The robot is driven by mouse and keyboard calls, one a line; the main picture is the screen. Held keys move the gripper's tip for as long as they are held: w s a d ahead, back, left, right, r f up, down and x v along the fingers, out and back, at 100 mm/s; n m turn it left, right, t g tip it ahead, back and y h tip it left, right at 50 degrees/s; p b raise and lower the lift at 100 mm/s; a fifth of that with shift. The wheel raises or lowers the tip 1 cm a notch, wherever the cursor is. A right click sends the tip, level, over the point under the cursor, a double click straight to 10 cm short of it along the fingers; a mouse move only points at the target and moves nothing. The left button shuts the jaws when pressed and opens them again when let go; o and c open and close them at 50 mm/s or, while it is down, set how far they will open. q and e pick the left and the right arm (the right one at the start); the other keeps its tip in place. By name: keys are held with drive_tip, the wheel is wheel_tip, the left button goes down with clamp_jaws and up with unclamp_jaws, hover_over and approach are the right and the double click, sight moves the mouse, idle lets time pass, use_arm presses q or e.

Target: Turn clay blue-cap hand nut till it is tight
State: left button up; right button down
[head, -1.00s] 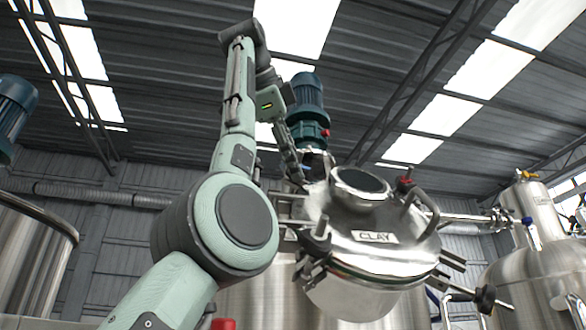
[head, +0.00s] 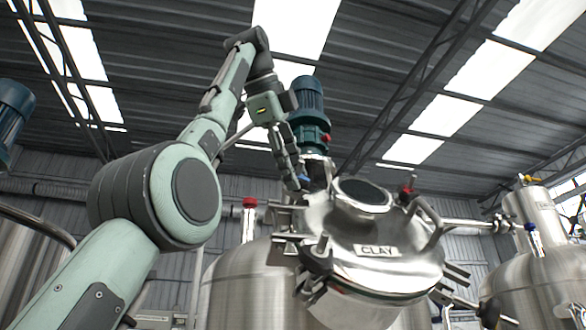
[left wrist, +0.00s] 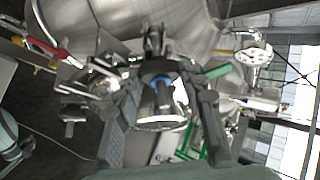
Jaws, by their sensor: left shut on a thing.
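The steel tank lid with the CLAY plate (head: 377,251) stands open and tilted toward me. My left gripper (head: 298,183) reaches down behind the lid's left side, below the blue-green motor. A small blue cap (head: 305,179) shows at its fingertips. In the left wrist view, the two fingers of my left gripper (left wrist: 163,80) close around a dark part, with the blue cap (left wrist: 164,93) between them. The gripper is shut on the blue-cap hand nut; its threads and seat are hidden. My right gripper is not in view.
The motor (head: 308,105) rises just behind my gripper. A red-capped fitting (head: 250,203) stands left of the lid, and a red knob (head: 407,188) sits on top of it. Another steel tank (head: 540,262) is at right. A gauge (left wrist: 254,55) shows in the wrist view.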

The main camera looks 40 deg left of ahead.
use_arm(q)
drive_tip(key=o, duration=1.2)
drive_tip(key=shift+c, duration=0.2)
drive_tip(key=shift+d, duration=0.25)
